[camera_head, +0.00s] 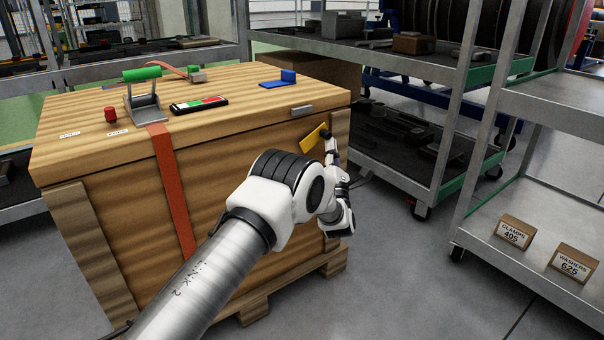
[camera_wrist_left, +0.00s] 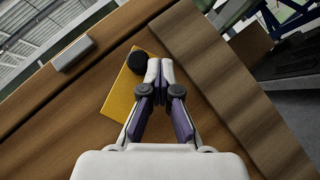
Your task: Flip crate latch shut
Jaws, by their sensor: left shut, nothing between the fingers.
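The wooden crate (camera_head: 250,180) stands at left centre with its lid down. On its front face, near the right corner, is the yellow latch lever (camera_head: 314,138), tilted; it also shows in the left wrist view (camera_wrist_left: 122,98) with a black round knob (camera_wrist_left: 137,62) at its end. A grey catch (camera_head: 302,110) sits on the lid edge above it and shows in the left wrist view (camera_wrist_left: 74,52). My left gripper (camera_head: 331,150) is shut and empty, its tips (camera_wrist_left: 160,66) right beside the knob. I cannot tell if they touch. My right gripper is not in view.
Metal shelving (camera_head: 462,110) stands right; open floor lies between.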

